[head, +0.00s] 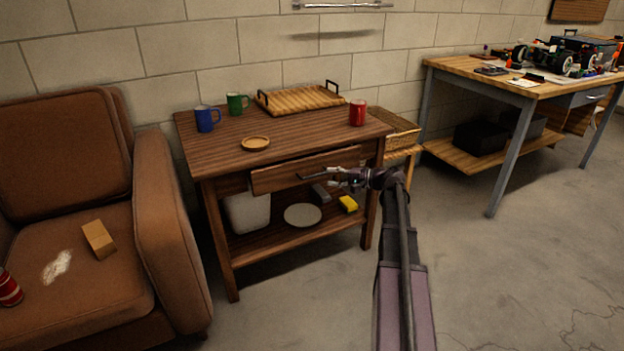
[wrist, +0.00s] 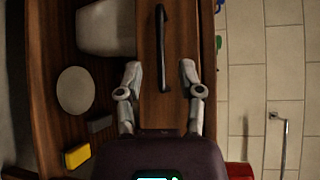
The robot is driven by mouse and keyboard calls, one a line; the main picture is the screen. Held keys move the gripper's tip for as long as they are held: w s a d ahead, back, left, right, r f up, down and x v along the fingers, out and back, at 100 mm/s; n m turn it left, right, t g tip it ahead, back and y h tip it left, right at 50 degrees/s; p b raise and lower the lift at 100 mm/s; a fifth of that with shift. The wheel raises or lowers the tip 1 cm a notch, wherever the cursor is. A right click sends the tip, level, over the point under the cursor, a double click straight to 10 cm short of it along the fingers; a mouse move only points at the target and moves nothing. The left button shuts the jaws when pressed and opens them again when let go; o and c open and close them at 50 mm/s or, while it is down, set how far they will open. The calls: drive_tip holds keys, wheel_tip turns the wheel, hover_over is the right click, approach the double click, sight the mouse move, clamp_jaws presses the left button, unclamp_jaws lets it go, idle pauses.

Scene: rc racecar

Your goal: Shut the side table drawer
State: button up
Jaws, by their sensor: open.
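The wooden side table (head: 210,160) stands against the wall. Its drawer (head: 280,177) has a brown wooden front that appears to stick out a little from under the tabletop. The drawer front also shows in the wrist view (wrist: 180,110), with a long dark bar handle (wrist: 162,60). My gripper (head: 318,178) is in front of the right half of the drawer. In the wrist view my gripper (wrist: 160,70) is open, its fingers apart on either side of the near end of the handle. Whether the fingers touch the drawer cannot be told.
A blue mug (head: 207,120), green mug (head: 236,104), red mug (head: 357,113), small round dish (head: 255,143) and tray (head: 300,98) stand on the tabletop. The lower shelf holds a white bin (head: 247,213), plate (head: 303,215) and yellow block (head: 348,204). An armchair (head: 165,215) is at left.

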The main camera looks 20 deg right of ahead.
sight(316, 176)
drive_tip(key=shift+b+x, duration=0.4)
drive_tip(key=shift+x, duration=2.8)
clamp_jaws()
drive_tip(key=shift+w, duration=0.1)
